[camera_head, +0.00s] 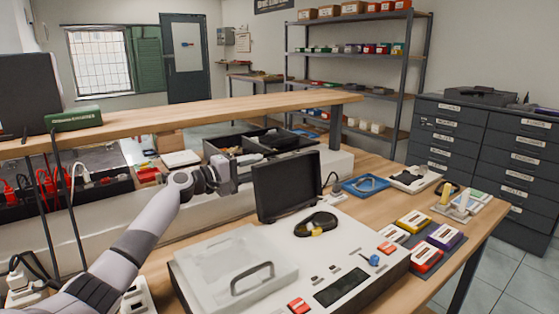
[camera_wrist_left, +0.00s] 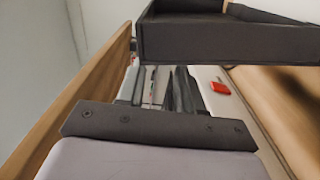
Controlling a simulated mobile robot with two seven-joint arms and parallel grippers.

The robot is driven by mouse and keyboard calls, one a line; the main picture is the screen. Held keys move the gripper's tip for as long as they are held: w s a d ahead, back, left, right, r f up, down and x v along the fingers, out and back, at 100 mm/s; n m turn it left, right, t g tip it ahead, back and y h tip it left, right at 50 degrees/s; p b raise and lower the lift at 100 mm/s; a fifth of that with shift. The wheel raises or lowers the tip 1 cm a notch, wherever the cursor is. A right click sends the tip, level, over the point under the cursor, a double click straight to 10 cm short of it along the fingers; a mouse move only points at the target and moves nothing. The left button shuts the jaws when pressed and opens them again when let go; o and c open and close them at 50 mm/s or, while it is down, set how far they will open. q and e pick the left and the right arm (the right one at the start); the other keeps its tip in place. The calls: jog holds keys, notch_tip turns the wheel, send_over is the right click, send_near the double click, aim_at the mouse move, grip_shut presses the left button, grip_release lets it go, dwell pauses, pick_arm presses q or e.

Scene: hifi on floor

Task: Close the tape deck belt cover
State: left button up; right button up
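The tape deck (camera_head: 345,247) is a pale, flat machine on the wooden workbench. Its black belt cover (camera_head: 286,186) stands open, nearly upright, at the deck's back edge. A black looped part with a yellow piece (camera_head: 317,223) lies uncovered on the deck in front of it. A clear lid with a dark handle (camera_head: 237,268) lies flat over the deck's left part. My left gripper (camera_head: 230,172) is left of and behind the belt cover, apart from it. In the left wrist view its dark fingers (camera_wrist_left: 157,90) stand apart with nothing between them. My right gripper is not in view.
A black divided tray (camera_head: 262,146) is behind the gripper; a dark tray-like edge (camera_wrist_left: 220,40) looms close in the wrist view. A raised wooden shelf (camera_head: 180,112) runs behind. Several colored cassettes (camera_head: 426,257) and a blue tray (camera_head: 365,186) lie right of the deck.

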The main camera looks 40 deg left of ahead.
aim_at(275, 162)
pick_arm(q)
jog(key=x, duration=0.4)
jog(key=shift+w+d+r, duration=0.1)
jog(key=shift+w+d, duration=0.1)
jog(key=shift+w, duration=0.2)
jog(key=shift+x, duration=1.1)
jog(key=shift+c, duration=0.3)
grip_shut()
